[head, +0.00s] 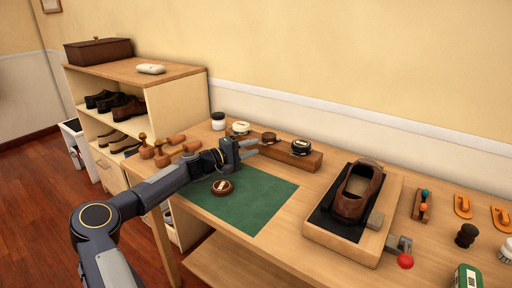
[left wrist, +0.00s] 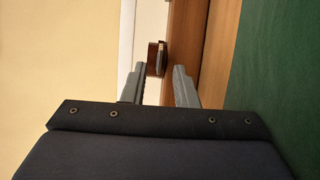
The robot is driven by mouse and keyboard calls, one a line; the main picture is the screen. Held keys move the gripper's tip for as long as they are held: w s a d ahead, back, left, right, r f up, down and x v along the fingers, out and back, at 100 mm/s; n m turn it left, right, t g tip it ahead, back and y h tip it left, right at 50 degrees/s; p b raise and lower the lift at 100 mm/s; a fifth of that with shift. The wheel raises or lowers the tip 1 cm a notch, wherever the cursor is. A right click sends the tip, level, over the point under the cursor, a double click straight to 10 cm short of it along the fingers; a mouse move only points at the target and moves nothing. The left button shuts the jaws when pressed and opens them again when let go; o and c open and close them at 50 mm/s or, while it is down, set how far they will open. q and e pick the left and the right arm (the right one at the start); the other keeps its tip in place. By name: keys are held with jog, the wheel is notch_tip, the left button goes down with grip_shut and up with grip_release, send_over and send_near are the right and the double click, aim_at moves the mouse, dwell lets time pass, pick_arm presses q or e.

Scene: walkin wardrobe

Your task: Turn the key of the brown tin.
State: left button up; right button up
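A round brown tin (head: 221,186) with a pale label lies flat on the green mat (head: 262,203). Another brown tin (head: 268,138) sits on the wooden block (head: 312,161) behind the mat. No key can be made out on either tin. My left gripper (head: 252,148) is open and empty, above the back of the mat and close to the block's left part, fingers pointing right. In the left wrist view a small dark brown object (left wrist: 155,58) shows beyond the parted fingers (left wrist: 157,88); I cannot tell which tin it is. My right gripper is not in view.
A white-lidded tin (head: 240,128) and a black tin (head: 300,147) are also on the block. A jar (head: 218,121) stands behind. A shoe (head: 357,191) in a tray stands right. The mat's right part is clear.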

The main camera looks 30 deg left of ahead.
pick_arm(q)
jog(key=v, duration=0.5)
jog(key=shift+s, duration=0.2)
jog(key=shift+a, duration=0.1)
